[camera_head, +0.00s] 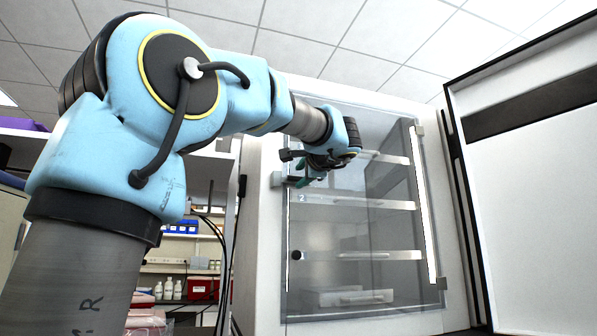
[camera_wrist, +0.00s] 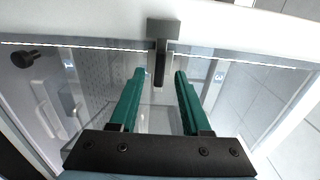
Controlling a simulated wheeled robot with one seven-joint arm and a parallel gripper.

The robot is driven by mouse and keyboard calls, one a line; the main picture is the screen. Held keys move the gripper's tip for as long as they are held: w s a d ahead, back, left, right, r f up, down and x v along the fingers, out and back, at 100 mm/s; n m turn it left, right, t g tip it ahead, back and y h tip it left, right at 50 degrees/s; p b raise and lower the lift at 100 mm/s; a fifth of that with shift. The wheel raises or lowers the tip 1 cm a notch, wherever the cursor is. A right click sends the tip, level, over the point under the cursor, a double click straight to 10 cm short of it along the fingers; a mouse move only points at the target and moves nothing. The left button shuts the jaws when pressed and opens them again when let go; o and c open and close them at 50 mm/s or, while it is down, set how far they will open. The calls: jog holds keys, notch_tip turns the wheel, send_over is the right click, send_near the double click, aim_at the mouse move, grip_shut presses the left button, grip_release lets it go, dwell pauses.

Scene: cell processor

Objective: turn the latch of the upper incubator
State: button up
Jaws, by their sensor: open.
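The upper incubator (camera_head: 262,235) is a white cabinet with a clear glass inner door (camera_head: 330,230), which is closed. In the wrist view its latch (camera_wrist: 161,62) is a dark, narrow lever under a grey block at the glass edge, pointing down the picture. My gripper (camera_wrist: 158,76) has two teal fingers, open and empty. The lever's lower end appears between the fingertips, with a gap on each side; I cannot tell how deep it lies between them. In the head view my gripper (camera_head: 312,172) is at the door's upper left edge and partly hides the latch area.
The white outer door (camera_head: 540,170) stands open at the right. A dark round knob (camera_head: 296,255) is low on the glass door's left; one also shows in the wrist view (camera_wrist: 27,58). Shelves (camera_head: 375,205) are behind the glass. Stocked racks stand left of the cabinet.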

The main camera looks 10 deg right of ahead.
aim_at(296, 180)
jog(key=shift+w+a+p, duration=0.25)
jog(key=shift+w+p, duration=0.05)
jog(key=shift+w, duration=0.95)
jog(key=shift+c, duration=0.4)
grip_shut()
